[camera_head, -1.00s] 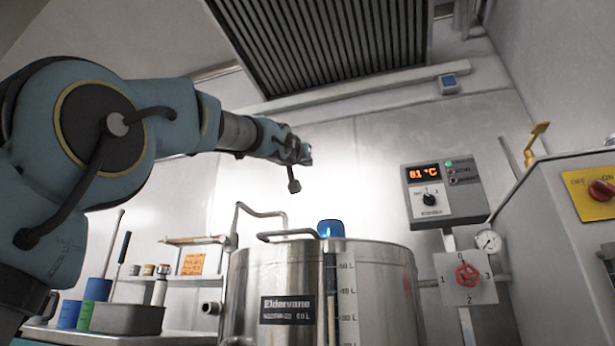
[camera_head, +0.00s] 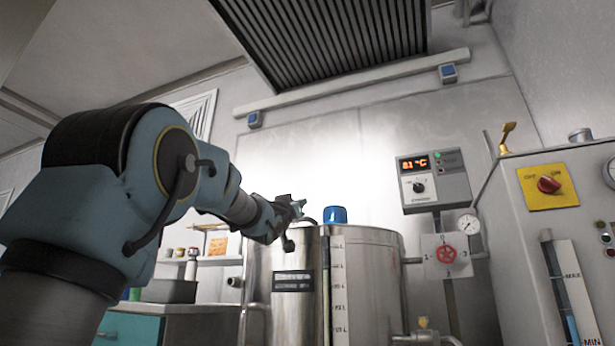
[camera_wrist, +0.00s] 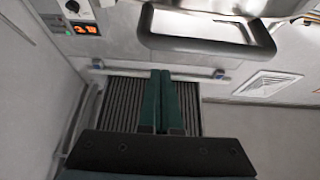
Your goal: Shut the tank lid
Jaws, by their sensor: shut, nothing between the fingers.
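The steel tank (camera_head: 370,285) stands in the middle of the head view, with a dark label and a level scale on its front. Its top is seen nearly edge-on, so the lid's angle cannot be told there. In the wrist view, a dark U-shaped handle (camera_wrist: 207,45) crosses the upper part, fixed to a shiny metal surface (camera_wrist: 230,8) that appears to be the lid. My gripper (camera_head: 295,206) is at the tank's top left in the head view. In the wrist view my gripper's green fingers (camera_wrist: 161,75) are together and empty, apart from the handle in the picture.
A blue cap (camera_head: 335,215) stands up at the tank's top. A temperature box (camera_head: 433,180) and a red valve (camera_head: 446,254) are to the right. A grey cabinet (camera_head: 520,240) with a yellow switch plate stands at far right. A shelf and counter are behind my arm.

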